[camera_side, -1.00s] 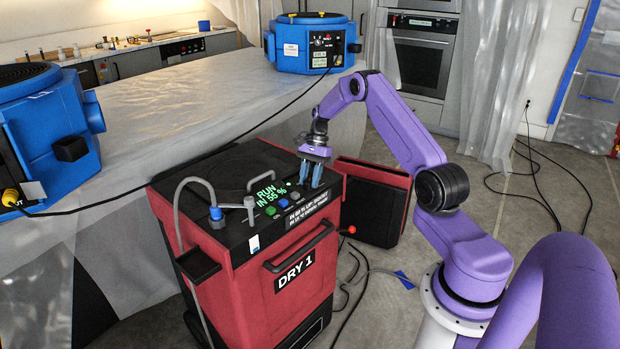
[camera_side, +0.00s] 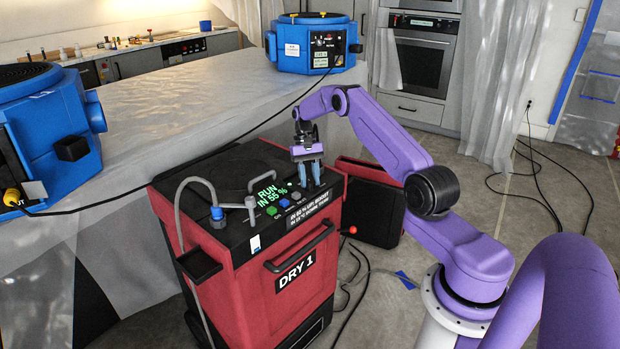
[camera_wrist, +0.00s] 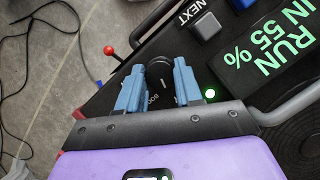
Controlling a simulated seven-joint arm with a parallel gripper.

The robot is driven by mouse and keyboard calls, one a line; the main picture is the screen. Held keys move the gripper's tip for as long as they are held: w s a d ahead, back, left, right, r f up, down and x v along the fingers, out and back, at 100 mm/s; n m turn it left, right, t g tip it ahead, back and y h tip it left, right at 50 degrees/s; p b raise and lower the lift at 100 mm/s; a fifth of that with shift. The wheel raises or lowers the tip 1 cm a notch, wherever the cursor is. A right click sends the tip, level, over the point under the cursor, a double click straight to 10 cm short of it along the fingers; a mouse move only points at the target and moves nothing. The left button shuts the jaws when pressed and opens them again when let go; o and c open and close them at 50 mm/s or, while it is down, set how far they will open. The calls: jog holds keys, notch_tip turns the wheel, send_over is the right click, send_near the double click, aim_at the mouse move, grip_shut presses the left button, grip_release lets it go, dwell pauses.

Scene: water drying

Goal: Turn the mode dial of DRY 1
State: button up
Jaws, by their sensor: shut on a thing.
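DRY 1 (camera_side: 262,284) is a red and black machine in the side view. Its green display (camera_side: 267,196) reads "RUN IN 55 %". My gripper (camera_side: 309,182) points down at the far right end of its top panel. In the wrist view, the black mode dial (camera_wrist: 160,80) sits between the two blue fingers of my gripper (camera_wrist: 155,82), which are shut on it. A light mark and partly hidden lettering show on and beside the dial. In the side view the fingers hide most of the dial.
A grey button (camera_wrist: 205,27) marked NEXT and a lit green lamp (camera_wrist: 210,94) are near the dial. A grey hose and pipe (camera_side: 235,205) rise over the machine's left side. A red-knobbed lever (camera_side: 349,230) sticks out at the right. Blue machines (camera_side: 312,42) stand behind.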

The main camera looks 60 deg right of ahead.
jog(key=shift+n+h, duration=0.3)
jog(key=shift+n, duration=0.8)
jog(key=o, duration=1)
jog(key=shift+o, duration=0.2)
jog(key=shift+r, duration=0.15)
jog(key=v, duration=0.7)
jog(key=shift+w, duration=0.25)
jog(key=shift+a+r, duration=0.1)
jog(key=shift+r, duration=0.05)
